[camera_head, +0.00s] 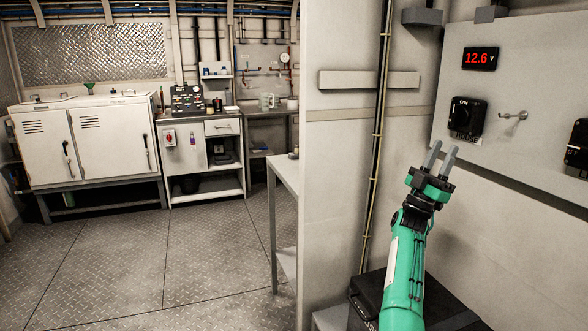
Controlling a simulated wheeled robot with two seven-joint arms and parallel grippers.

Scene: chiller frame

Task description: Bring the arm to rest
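My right arm is green and comes up from the bottom right of the head view. Its gripper (440,158) has two grey fingers pointing up, with a gap between them and nothing held. It is in front of the grey wall panel, to the lower left of a black rotary switch (466,116) marked ON, and appears apart from it. My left gripper is not in view.
A red display (480,59) reads 12.6 V above the switch. A small hook (514,116) is right of it. A black box (374,293) is beside my arm. A narrow table (285,172) stands left of the wall. White cabinets (88,140) stand behind open floor (160,255).

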